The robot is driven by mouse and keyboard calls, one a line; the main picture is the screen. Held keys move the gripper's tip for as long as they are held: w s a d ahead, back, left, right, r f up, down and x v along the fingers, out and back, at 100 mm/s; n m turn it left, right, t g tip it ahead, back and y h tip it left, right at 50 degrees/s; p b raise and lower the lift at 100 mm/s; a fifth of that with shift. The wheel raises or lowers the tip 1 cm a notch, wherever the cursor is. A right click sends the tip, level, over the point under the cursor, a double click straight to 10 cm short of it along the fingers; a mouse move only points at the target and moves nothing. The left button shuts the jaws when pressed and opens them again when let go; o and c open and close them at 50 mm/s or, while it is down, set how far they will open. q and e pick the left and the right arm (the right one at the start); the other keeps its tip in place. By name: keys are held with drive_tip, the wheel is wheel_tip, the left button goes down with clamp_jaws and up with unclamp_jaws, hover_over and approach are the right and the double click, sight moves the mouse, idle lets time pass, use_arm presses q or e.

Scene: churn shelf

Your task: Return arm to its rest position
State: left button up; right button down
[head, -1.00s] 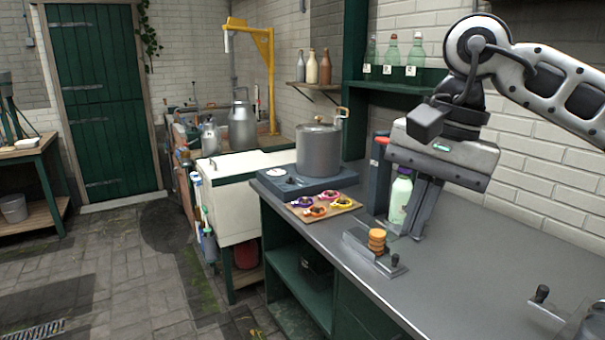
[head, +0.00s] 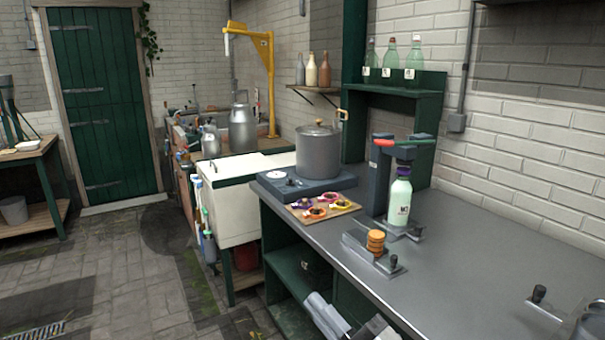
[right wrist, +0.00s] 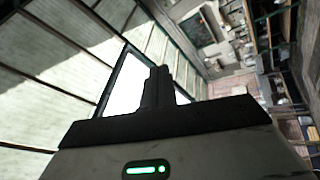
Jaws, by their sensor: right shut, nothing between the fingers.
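My right gripper (right wrist: 160,74) shows in the right wrist view. Its dark fingers are together with nothing between them, against a bright window and the roof. In the head view, grey parts of my right arm show at the bottom edge, below the counter front. The arm is clear of the counter top (head: 470,250). A pale bottle with a purple cap (head: 399,202) stands upright under the press with a red handle (head: 393,142). My left gripper is in neither view.
A stack of orange discs (head: 376,241) sits on a metal fixture in front of the press. A board with colourful rings (head: 345,206), a lidded pot (head: 319,155) and a shelf with three green bottles (head: 414,60) are near.

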drive_tip(key=s+d+f+m+g+h, duration=0.1)
drive_tip(key=s+d+f+m+h, duration=0.3)
drive_tip(key=f+m, duration=0.4)
drive_tip(key=s+d+f+m+h, duration=0.2)
drive_tip(key=d+f+m+h, duration=0.3)
drive_tip(key=f, duration=0.5)
drive_tip(key=s+d+f+m+g+h, duration=0.3)
drive_tip(key=s+d+f+m+g, duration=0.1)
drive_tip(key=s+f, duration=0.6)
drive_tip(key=shift+s+f+m+g+h, duration=0.35)
drive_tip(key=shift+m+g, duration=0.35)
drive_tip(key=shift+m, duration=0.5)
drive_tip(key=shift+a, duration=0.1)
